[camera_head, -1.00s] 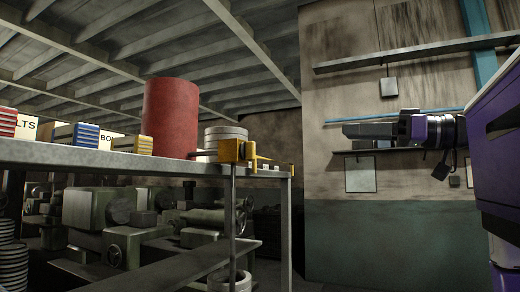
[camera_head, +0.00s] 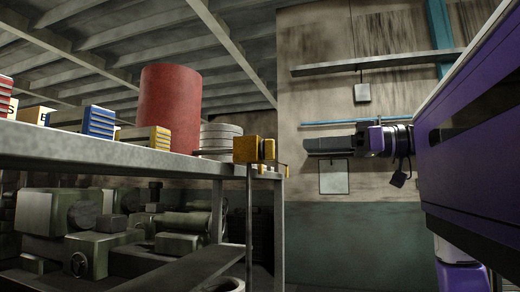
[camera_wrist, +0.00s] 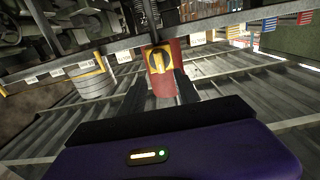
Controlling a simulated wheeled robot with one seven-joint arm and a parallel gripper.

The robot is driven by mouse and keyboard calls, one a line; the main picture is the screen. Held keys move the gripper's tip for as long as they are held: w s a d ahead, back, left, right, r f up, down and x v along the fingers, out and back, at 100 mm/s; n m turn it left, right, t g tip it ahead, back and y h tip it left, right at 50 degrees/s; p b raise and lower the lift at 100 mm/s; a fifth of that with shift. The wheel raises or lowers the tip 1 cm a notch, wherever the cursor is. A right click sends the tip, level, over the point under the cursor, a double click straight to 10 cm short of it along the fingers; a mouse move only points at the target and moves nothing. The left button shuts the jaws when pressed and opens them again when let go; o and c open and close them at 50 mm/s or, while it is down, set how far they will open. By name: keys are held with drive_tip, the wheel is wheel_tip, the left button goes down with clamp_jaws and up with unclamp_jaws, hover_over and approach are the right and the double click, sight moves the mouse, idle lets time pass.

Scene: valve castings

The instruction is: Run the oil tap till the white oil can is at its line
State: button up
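The yellow oil tap (camera_head: 255,151) sits at the front edge of the shelf; in the wrist view its yellow handle (camera_wrist: 158,61) shows against the red drum (camera_wrist: 166,85). A thin dark vertical line runs down below the tap; I cannot tell whether it is oil or a pipe. My gripper (camera_head: 308,145) is right of the tap, apart from it. In the wrist view, its two dark fingers (camera_wrist: 160,88) are spread with nothing between them, the tap beyond. A grey round rim (camera_head: 222,285) is cut off at the bottom; I cannot tell if it is the white oil can, and no fill line shows.
The shelf (camera_head: 110,155) carries the red drum (camera_head: 170,108), a stack of pale rings (camera_head: 219,138) and small coloured bins (camera_head: 100,122). Dark green machinery (camera_head: 95,230) stands below. A wall shelf (camera_head: 375,61) hangs behind my arm. Open air lies between gripper and tap.

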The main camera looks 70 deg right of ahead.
sight(274, 147)
drive_tip(key=w, duration=0.2)
drive_tip(key=w+p, duration=0.1)
drive_tip(key=w, duration=0.1)
drive_tip(key=w+p, duration=0.1)
drive_tip(key=w, duration=0.1)
drive_tip(key=shift+w+a+r, duration=0.15)
drive_tip(key=shift+w+a, duration=0.15)
drive_tip(key=shift+w, duration=0.85)
drive_tip(key=shift+c, duration=0.2)
clamp_jaws()
